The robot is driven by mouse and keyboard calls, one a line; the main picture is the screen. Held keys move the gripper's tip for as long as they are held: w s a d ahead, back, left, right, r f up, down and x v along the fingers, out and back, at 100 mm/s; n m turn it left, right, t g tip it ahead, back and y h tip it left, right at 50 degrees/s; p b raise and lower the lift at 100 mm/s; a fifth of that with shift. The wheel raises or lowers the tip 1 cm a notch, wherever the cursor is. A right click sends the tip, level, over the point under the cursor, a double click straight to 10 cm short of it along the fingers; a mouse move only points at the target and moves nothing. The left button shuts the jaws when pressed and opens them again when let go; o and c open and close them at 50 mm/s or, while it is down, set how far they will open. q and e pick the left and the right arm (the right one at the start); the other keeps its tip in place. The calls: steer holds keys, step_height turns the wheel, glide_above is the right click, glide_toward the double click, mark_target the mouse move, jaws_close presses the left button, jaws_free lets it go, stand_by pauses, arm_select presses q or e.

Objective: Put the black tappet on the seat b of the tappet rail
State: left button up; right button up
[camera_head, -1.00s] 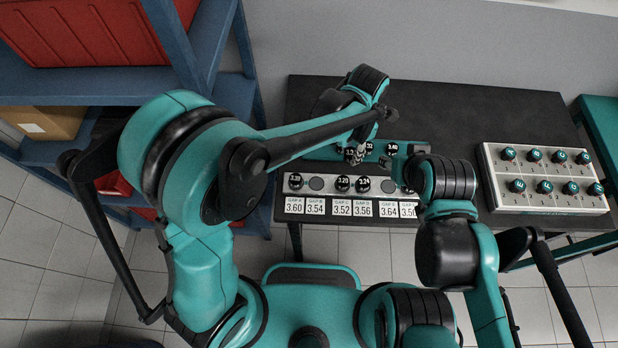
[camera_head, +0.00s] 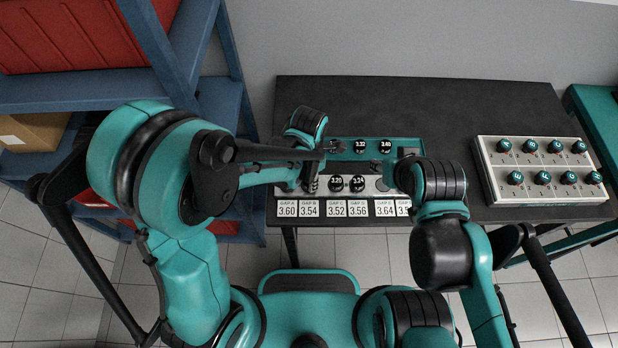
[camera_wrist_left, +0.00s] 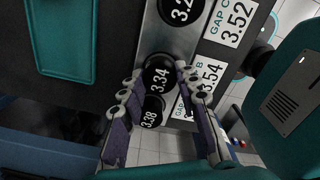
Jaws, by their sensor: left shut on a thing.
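My left gripper (camera_head: 312,187) is over the left part of the pale tappet rail (camera_head: 385,188), at the GAP B label. In the left wrist view its fingers (camera_wrist_left: 160,80) are shut on a black tappet marked 3.34 (camera_wrist_left: 158,75). The tappet is upright at seat b; whether it touches the seat I cannot tell. A tappet marked 3.38 (camera_wrist_left: 151,113) sits beside it at the rail's end. Tappets marked 3.29 (camera_head: 336,184) and 3.24 (camera_head: 357,184) sit further right on the rail.
Behind the rail a teal tray (camera_head: 372,146) holds tappets marked 3.32 (camera_head: 360,146) and 3.40 (camera_head: 385,146). The back of the dark table (camera_head: 420,100) is clear. Blue shelving (camera_head: 190,60) stands close at the left.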

arm_select(q)
steer(key=shift+s, duration=0.1)
steer(key=shift+f, duration=0.2)
steer(key=o, duration=1.2)
steer(key=shift+r, duration=0.1)
steer(key=shift+c, duration=0.2)
steer(key=shift+r, duration=0.1)
